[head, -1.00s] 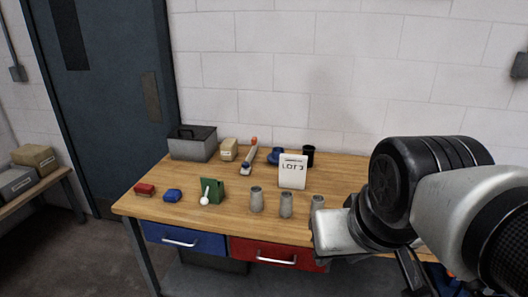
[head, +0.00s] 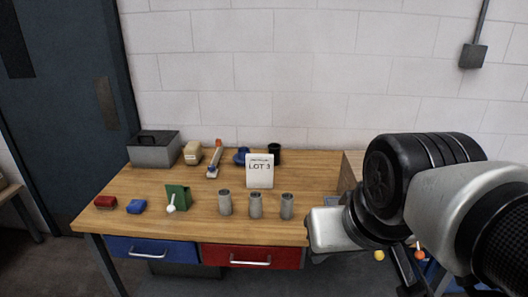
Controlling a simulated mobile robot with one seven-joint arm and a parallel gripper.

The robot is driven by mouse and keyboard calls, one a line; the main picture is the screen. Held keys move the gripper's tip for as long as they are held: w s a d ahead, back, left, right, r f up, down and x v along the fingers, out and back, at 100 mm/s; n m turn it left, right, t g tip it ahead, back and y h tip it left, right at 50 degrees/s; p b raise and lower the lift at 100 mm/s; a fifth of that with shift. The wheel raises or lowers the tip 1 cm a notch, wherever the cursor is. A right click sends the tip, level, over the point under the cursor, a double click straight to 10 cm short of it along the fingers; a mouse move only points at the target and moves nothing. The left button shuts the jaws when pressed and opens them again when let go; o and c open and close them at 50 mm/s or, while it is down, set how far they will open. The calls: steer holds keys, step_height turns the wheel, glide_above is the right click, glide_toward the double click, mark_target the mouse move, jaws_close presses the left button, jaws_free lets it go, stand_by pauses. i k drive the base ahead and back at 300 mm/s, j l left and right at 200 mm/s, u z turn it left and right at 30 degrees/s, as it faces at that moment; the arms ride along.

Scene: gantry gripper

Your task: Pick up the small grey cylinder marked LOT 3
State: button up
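Three small grey cylinders stand upright in a row near the front of the wooden workbench (head: 190,226): a left one (head: 225,204), a middle one (head: 255,206) and a right one (head: 287,207). No mark is readable on any of them. A white sign (head: 260,172) reading LOT 3 stands just behind the row, behind the middle cylinder. My arm reaches in from the right, and its silver end with my gripper (head: 327,229) is to the right of the right cylinder, apart from it in the picture. The fingers cannot be made out.
A grey toolbox (head: 154,149), tan block (head: 193,153), blue item (head: 242,156) and black cup (head: 274,154) stand behind.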

mark_target(286, 205)
steer(key=i+j+z, duration=0.1)
steer(key=i, duration=0.4)
steer(key=i+j+z, duration=0.15)
steer(key=i, duration=0.3)
steer(key=j, duration=0.1)
